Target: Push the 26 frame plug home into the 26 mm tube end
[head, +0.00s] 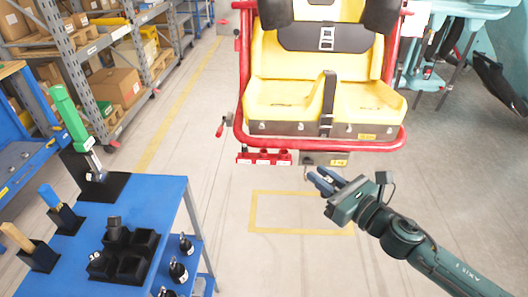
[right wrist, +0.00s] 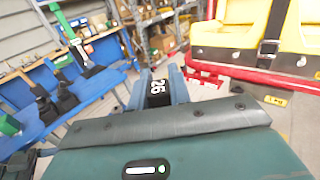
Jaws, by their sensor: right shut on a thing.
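My right gripper (head: 318,181) is in front of and below the seat's lower red frame tube (head: 330,144). In the right wrist view its fingers (right wrist: 159,88) are closed on a black plug (right wrist: 157,92) marked 26. The plug is hard to make out in the head view. A red bracket (head: 264,158) with several short round parts hangs under the frame's left part. A grey plate (head: 325,159) with a yellow label is beside it, just above the fingers. I cannot tell which opening is the 26 mm tube end.
The yellow two-place seat (head: 285,95) stands at the back. A blue table (head: 165,205) at left holds a black divided tray (head: 150,262) and black stands with tools. Black weights (head: 178,272) sit on its lower shelf. Floor between table and right arm is clear.

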